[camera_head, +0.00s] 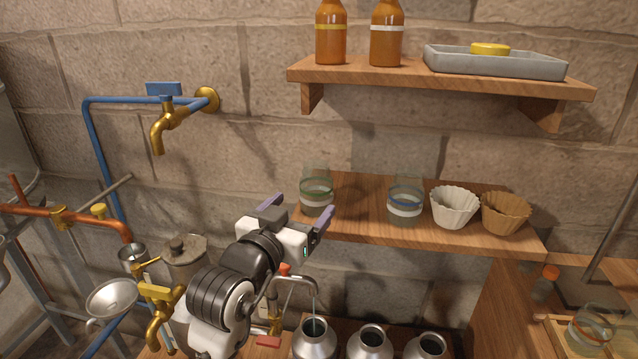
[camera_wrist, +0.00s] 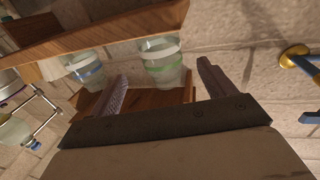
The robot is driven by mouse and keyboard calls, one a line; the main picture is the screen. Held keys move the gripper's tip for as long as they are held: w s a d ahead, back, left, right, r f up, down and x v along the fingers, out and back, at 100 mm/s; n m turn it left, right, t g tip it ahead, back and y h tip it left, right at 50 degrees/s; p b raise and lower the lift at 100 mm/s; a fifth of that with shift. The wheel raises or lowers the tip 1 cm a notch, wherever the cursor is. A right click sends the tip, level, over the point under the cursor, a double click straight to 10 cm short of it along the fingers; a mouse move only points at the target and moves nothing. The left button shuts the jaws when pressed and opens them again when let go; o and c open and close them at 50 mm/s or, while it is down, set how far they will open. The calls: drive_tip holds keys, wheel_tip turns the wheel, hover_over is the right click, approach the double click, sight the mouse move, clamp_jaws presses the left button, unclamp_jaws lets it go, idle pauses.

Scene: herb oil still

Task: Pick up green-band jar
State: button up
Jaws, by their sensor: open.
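The green-band jar (camera_head: 317,187) is clear glass with a green band and a white label. It stands upright at the left end of the middle wooden shelf. My gripper (camera_head: 304,206) is open and empty, just in front of this jar, its fingers pointing toward it. In the wrist view, the green-band jar (camera_wrist: 163,66) shows ahead, in the gap between my two fingertips (camera_wrist: 162,72). I cannot tell whether the fingers reach around its sides; no contact shows.
A blue-band jar (camera_head: 404,204) stands farther right on the middle shelf (camera_head: 360,225), beside a white fluted cup (camera_head: 454,208) and a brown one (camera_head: 506,213). An upper shelf (camera_head: 440,82) holds bottles and a tray. A brass tap (camera_head: 165,130) is at left; metal cans (camera_head: 370,345) stand below.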

sight(310, 197)
drive_tip(key=x, duration=0.4)
drive_tip(key=shift+w+d+p, duration=0.1)
drive_tip(key=shift+w+p, duration=0.15)
drive_tip(key=shift+p, duration=0.1)
drive_tip(key=p+x, duration=0.2)
drive_tip(key=x, duration=0.2)
drive_tip(key=shift+w, duration=0.15)
drive_tip(key=shift+w+d, duration=0.15)
drive_tip(key=shift+w, duration=0.25)
drive_tip(key=c, duration=1.1)
